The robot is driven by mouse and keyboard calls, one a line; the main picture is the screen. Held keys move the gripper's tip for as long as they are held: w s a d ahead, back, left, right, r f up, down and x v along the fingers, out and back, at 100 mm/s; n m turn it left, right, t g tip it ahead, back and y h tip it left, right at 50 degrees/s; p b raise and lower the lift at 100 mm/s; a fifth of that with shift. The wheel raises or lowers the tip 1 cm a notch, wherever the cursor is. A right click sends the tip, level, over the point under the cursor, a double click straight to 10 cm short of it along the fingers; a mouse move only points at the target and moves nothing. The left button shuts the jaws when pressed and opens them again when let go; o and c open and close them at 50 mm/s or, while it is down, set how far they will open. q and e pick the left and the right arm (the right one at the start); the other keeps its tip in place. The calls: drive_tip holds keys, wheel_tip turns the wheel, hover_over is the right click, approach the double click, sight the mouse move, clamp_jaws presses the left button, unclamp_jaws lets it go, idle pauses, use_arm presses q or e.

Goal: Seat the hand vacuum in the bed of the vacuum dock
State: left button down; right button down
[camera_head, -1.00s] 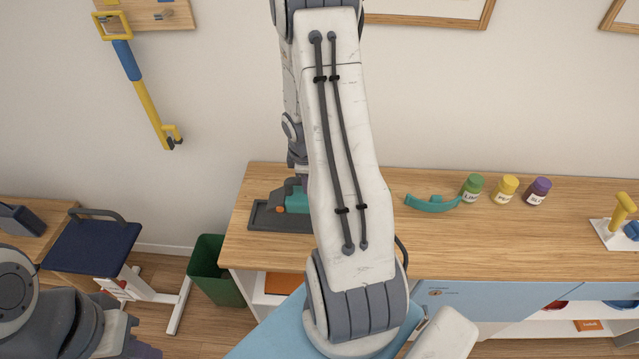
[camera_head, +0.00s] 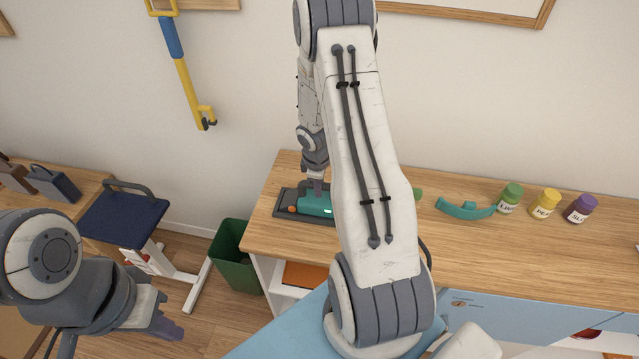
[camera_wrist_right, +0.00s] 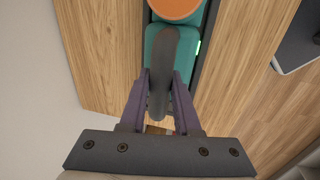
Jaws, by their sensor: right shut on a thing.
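The hand vacuum (camera_head: 316,203) is teal with an orange round end and a dark handle. It lies within the outline of the dark vacuum dock (camera_head: 280,214) at the counter's left end; my arm hides its right part. In the right wrist view the teal body (camera_wrist_right: 158,86) lies along the dark dock rail, where a small green light glows. I cannot tell if it is fully down. My right gripper (camera_wrist_right: 160,98) is shut on the dark handle from above; it also shows in the head view (camera_head: 317,184). My left gripper (camera_head: 168,328) is low at the left, away from the counter, its jaw gap unclear.
A teal curved piece (camera_head: 465,210) and three jars, green (camera_head: 509,198), yellow (camera_head: 545,203) and purple (camera_head: 580,208), stand on the counter (camera_head: 480,250). A green bin (camera_head: 236,257) and a navy-topped stool (camera_head: 122,219) are left of it.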

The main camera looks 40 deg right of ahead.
drive_tip(key=shift+w, duration=0.1)
drive_tip(key=c, duration=0.6)
unclamp_jaws()
drive_tip(key=r, duration=0.2)
drive_tip(key=r+p, duration=0.1)
drive_tip(key=r, duration=0.1)
drive_tip(key=r+p, duration=0.1)
drive_tip(key=r, duration=0.1)
drive_tip(key=shift+s+a+r, duration=0.1)
drive_tip(key=shift+s+a, duration=0.3)
wheel_tip(320, 180, up, 6)
hover_over(317, 204)
